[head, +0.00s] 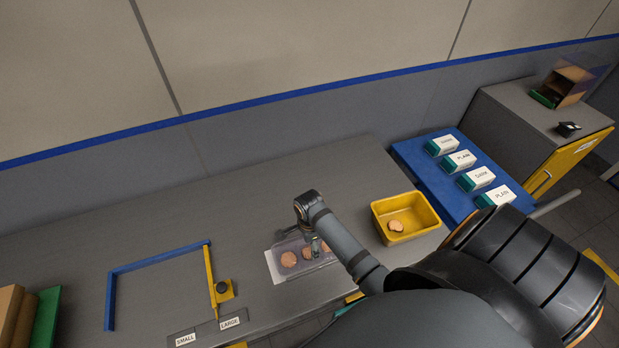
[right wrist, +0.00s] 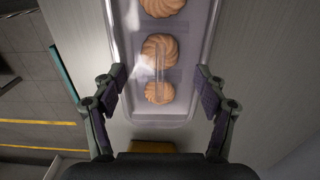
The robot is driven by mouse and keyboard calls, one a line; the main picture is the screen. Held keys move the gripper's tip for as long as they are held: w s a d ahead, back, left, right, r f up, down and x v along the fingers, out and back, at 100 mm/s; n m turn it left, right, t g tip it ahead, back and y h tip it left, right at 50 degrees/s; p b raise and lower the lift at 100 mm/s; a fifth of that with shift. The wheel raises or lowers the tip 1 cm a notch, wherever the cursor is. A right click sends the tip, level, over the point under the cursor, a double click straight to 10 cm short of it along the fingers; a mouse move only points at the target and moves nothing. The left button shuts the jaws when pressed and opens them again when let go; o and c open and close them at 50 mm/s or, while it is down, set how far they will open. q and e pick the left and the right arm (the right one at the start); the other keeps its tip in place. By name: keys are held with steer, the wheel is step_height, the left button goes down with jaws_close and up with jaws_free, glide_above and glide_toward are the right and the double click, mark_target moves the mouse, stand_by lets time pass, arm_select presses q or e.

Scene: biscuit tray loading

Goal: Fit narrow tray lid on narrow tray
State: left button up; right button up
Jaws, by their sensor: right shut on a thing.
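The narrow tray (head: 283,243) lies on the grey bench in the middle of the head view, with several round biscuits in a row in it. In the right wrist view the tray (right wrist: 195,20) runs away from me, with swirled biscuits inside. A clear narrow tray lid (right wrist: 140,108) with a glare spot and a small raised bar lies over the biscuits; whether it is fully seated I cannot tell. My right gripper (head: 312,240), also in the right wrist view (right wrist: 160,92), is shut on the lid, one finger at each long side. My left gripper is not in view.
A yellow bin (head: 432,232) with a biscuit stands right of the tray. A blue table (head: 412,152) holds several labelled boxes. A blue bar frame (head: 150,259) and yellow stop (head: 210,275) lie left. The bench between them and the tray is clear.

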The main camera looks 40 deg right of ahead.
steer(key=shift+f, duration=0.4)
steer(key=o, duration=0.8)
step_height(320, 180, up, 12)
stand_by(0.4)
stand_by(0.5)
